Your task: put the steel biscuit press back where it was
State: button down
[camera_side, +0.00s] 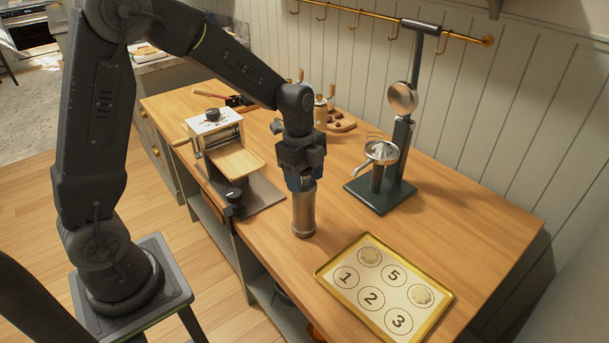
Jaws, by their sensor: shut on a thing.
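The steel biscuit press (304,212) is an upright metal cylinder near the front middle of the wooden table. My gripper (302,180) points down and is shut on its upper end, which the fingers partly hide. The press's lower end is at or just above the table top; I cannot tell whether it touches. A gold-rimmed baking tray (330,283) lies to the right of the press. Its white sheet shows circles numbered 1, 2, 3 and 5. One pale biscuit (369,256) lies at the tray's back, and another pale biscuit (420,295) lies at its right side.
A pasta-roller-like machine (216,131) with a wooden board stands left of my gripper. A tall dark press stand (400,150) with a metal bowl stands at the back right. Table is clear between press and stand.

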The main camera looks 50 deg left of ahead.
jog(key=shift+c, duration=1.5)
grip_release()
jog(key=r, duration=0.3)
jog(key=a+r, duration=0.1)
jog(key=r, duration=0.7)
jog(key=shift+a, duration=0.2)
jog(key=shift+s+r, duration=0.25)
jog(key=shift+r, duration=0.35)
jog(key=s+d+r+n+t, duration=0.1)
jog(key=s+d+n+t, duration=0.1)
jog(key=s+n, duration=0.6)
jog(key=s+d+r+n+t+y, duration=0.1)
jog(key=s+d+n+t, duration=0.1)
jog(key=s+n, duration=0.6)
jog(key=s+t, duration=0.1)
jog(key=s, duration=0.1)
jog(key=shift+s+d+r, duration=0.15)
jog(key=shift+s+r, duration=0.05)
jog(key=shift+s, duration=0.2)
